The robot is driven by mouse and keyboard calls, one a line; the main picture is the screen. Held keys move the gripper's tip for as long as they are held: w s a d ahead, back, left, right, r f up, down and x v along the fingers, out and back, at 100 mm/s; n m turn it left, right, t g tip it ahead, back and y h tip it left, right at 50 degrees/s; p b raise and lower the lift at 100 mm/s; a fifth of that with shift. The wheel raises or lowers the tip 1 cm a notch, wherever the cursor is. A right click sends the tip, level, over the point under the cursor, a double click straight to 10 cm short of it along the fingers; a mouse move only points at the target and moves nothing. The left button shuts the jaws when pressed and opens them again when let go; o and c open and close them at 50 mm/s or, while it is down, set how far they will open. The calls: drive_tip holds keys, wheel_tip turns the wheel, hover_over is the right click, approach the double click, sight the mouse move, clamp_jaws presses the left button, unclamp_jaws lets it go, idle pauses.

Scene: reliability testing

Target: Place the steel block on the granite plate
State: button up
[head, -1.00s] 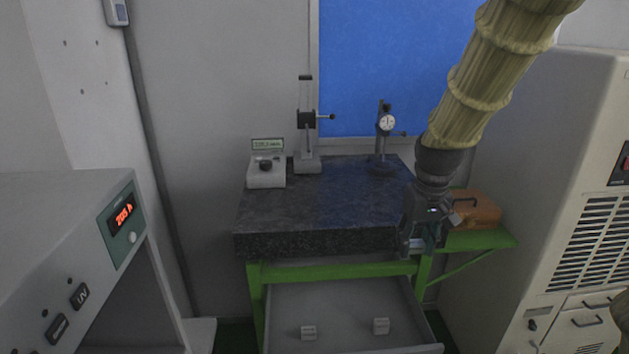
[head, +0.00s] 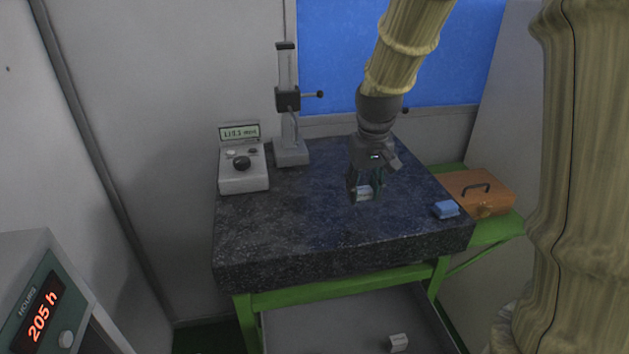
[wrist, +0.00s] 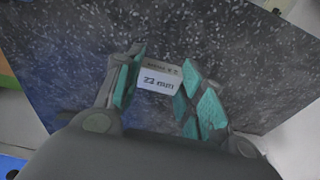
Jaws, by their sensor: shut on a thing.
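My gripper (head: 362,192) is over the middle right of the dark granite plate (head: 290,235). It is shut on a small steel block (head: 364,193), held between its fingertips. In the wrist view the block (wrist: 160,78) sits between the teal finger pads, and its pale label seems to read 22 mm. The speckled granite (wrist: 215,35) lies beneath it. I cannot tell whether the block touches the plate or hangs just above it.
A blue block-like item (head: 446,209) lies at the plate's right edge. A grey meter box (head: 243,172) and a height stand (head: 290,150) stand at the back left. An orange case (head: 480,193) is to the right. Another block (head: 398,342) lies in the open drawer (head: 335,325).

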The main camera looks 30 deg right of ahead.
drive_tip(key=p, duration=0.5)
hover_over(317, 192)
drive_tip(key=s, duration=0.1)
drive_tip(key=shift+d+f, duration=0.15)
drive_tip(key=shift+f, duration=0.55)
drive_tip(key=shift+w+a, duration=0.2)
drive_tip(key=shift+w, duration=0.05)
drive_tip(key=shift+f+p, duration=1.05)
drive_tip(key=shift+f, duration=0.75)
drive_tip(key=shift+f, duration=0.1)
drive_tip(key=o, duration=1.2)
drive_tip(key=r+b, duration=0.1)
drive_tip(key=r, duration=0.3)
drive_tip(key=s+r+b, duration=0.1)
drive_tip(key=r, duration=0.3)
drive_tip(key=r+b, duration=0.2)
drive_tip(key=r, duration=0.2)
drive_tip(key=shift+s+a, duration=0.15)
